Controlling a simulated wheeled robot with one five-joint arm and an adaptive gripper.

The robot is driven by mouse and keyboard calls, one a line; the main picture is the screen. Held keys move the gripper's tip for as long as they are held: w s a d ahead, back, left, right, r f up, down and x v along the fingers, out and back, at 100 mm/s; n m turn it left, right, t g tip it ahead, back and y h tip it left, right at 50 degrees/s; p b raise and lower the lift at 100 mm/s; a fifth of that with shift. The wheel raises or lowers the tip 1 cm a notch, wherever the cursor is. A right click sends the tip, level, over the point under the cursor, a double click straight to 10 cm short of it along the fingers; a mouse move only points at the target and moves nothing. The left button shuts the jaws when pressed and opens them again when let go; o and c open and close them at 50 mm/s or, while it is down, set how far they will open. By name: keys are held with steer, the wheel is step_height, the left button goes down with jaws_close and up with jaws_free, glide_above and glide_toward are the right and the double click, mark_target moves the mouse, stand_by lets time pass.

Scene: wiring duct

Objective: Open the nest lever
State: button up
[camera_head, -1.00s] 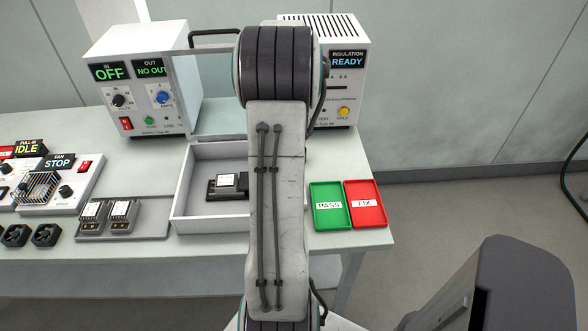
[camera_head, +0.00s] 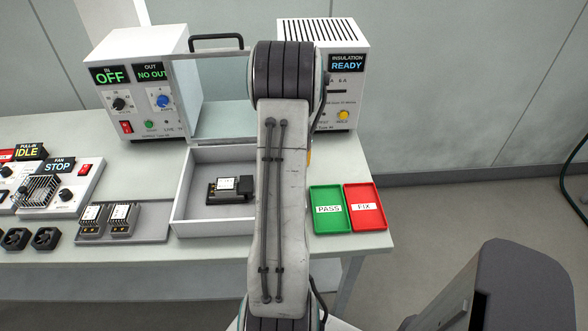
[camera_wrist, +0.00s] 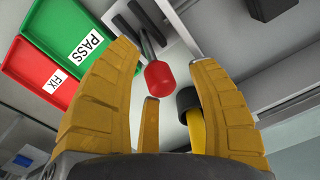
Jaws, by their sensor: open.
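In the wrist view, a lever with a red knob (camera_wrist: 166,78) on a dark metal stem lies ahead of and between the yellow fingers of my gripper (camera_wrist: 166,62). The fingers are open and the knob appears free of them. The stem runs up toward a pale wall. In the head view my arm hides the lever and most of my gripper. A white open box (camera_head: 211,226) stands left of my arm and holds a black module (camera_head: 226,189) with a white label.
A green PASS tray (camera_head: 328,223) and a red FIX tray (camera_head: 367,219) lie right of my arm. A supply (camera_head: 145,92) reading OFF and an insulation tester (camera_head: 345,92) reading READY stand behind. Two modules sit on a grey holder (camera_head: 153,226) at left.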

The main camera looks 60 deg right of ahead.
steer(key=shift+o, duration=0.2)
steer(key=shift+f, duration=0.1)
jaws_close()
stand_by(0.4)
